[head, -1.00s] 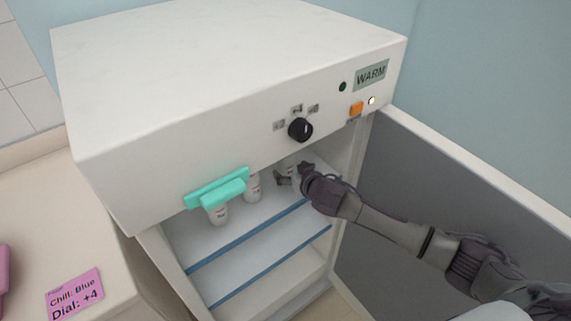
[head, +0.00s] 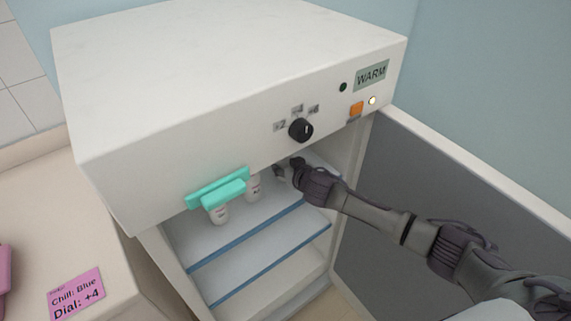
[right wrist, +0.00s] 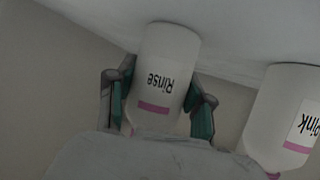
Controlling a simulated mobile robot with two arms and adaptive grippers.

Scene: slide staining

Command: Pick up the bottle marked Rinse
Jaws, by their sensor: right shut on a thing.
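The bottle marked Rinse (right wrist: 163,75) is white with a pink band and shows upside down in the right wrist view. It sits between the two fingers of my right gripper (right wrist: 158,103), which is shut on it. In the head view my right gripper (head: 287,173) reaches into the open white cabinet at the right end of the upper shelf, and the Rinse bottle is largely hidden there by the hand and the cabinet's edge. My left gripper is not in view.
A bottle marked Pink (right wrist: 290,115) stands close beside the Rinse bottle. Two white bottles (head: 218,213) (head: 254,187) show on the shelf in the head view. A teal handle (head: 218,188) juts out in front. The open door (head: 440,215) flanks my arm.

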